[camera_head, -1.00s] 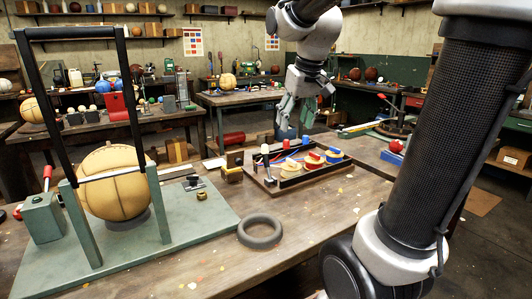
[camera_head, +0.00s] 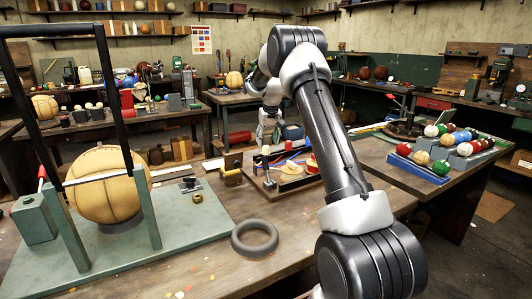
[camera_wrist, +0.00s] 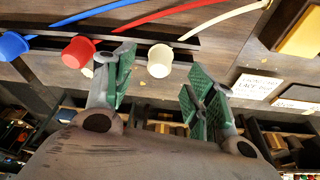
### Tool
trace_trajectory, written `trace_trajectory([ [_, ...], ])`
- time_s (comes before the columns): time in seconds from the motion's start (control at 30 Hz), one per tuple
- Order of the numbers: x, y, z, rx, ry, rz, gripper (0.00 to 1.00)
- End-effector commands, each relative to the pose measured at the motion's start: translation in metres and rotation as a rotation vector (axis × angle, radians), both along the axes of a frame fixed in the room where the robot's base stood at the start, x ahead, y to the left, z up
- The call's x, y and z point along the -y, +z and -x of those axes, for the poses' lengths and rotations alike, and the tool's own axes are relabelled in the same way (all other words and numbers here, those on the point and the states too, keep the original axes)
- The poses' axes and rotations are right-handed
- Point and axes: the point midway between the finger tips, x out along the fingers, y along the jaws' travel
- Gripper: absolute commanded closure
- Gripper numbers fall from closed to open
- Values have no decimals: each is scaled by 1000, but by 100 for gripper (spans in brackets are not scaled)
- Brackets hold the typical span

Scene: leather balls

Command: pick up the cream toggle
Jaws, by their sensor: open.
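The cream toggle (camera_wrist: 160,62) is a small pale cup-shaped piece in the wrist view, at the edge of a dark strip with a pale cord running up beyond it. A red toggle (camera_wrist: 80,50) and a blue toggle (camera_wrist: 14,45) stand in the same row to its left. My gripper (camera_wrist: 163,88) is open, with green-padded fingers apart and nothing between them touching. The cream toggle shows between the fingertips, nearer the left finger, and beyond them. In the head view my arm hides much of the tray area, and the fingers cannot be made out.
A grey ring (camera_head: 254,239) and a green stand with a big tan ball (camera_head: 104,185) are on the bench to the left. A blue tray (camera_head: 418,167) and several coloured balls lie on the right bench. A white label (camera_wrist: 256,87) lies right in the wrist view.

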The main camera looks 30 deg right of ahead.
Motion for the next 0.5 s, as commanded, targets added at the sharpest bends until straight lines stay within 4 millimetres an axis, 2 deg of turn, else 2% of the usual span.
trace_trajectory([
  [0.3,2,-41,-15,0,0,0,45],
  [0.5,2,-46,-16,2,0,0,45],
])
